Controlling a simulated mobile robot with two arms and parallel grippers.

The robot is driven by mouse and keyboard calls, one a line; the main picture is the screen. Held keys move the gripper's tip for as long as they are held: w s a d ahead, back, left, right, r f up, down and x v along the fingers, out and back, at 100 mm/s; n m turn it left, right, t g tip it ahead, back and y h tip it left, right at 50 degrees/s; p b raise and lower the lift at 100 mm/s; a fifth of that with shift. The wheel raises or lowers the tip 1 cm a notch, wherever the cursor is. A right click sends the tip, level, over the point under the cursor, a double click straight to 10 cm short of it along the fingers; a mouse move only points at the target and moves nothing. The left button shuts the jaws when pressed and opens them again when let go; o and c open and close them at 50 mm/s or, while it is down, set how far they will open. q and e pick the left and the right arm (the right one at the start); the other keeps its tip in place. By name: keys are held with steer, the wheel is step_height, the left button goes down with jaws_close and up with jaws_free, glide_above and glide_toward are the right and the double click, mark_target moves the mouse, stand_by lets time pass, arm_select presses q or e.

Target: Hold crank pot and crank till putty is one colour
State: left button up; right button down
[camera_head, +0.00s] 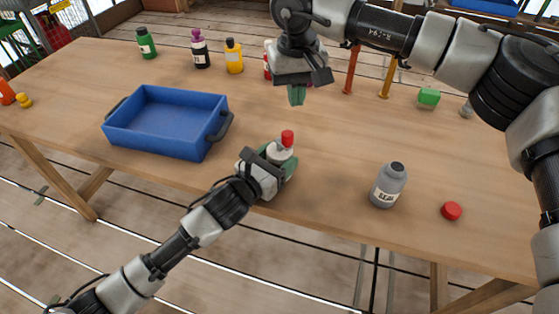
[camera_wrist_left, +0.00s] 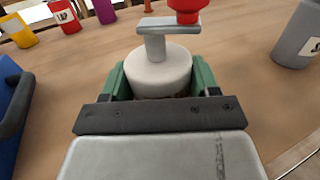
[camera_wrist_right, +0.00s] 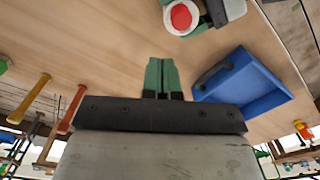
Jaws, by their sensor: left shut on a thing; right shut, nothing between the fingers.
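The crank pot (camera_wrist_left: 158,75) is a white round pot with a grey crank arm on its lid and a red knob (camera_wrist_left: 186,8). It stands upright on the table near the front edge, and its red knob also shows in the head view (camera_head: 288,138). My left gripper (camera_head: 275,162) is shut around the pot's sides, one green finger on each side. My right gripper (camera_head: 296,95) is shut and empty, above the table behind the pot. In the right wrist view its green fingers (camera_wrist_right: 160,75) are together, apart from the pot. The putty is hidden inside the pot.
A blue tray (camera_head: 120,137) stands left of the pot. A grey bottle (camera_head: 388,186) and a red cap (camera_head: 451,211) are on the right. Green, purple and yellow bottles (camera_head: 234,56) stand at the back, with a green block (camera_head: 429,97) at the back right.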

mark_target(291, 132)
steer(key=shift+f, duration=2.05)
steer(key=shift+f, duration=0.2)
stand_by(0.3)
steer(key=shift+f, duration=1.3)
steer(key=shift+s, duration=0.15)
steer(key=shift+s+a, duration=0.2)
steer(key=shift+s, duration=0.25)
steer(key=shift+s+a, duration=0.1)
steer(key=shift+s, duration=0.9)
stand_by(0.6)
steer(key=shift+s+a, duration=0.1)
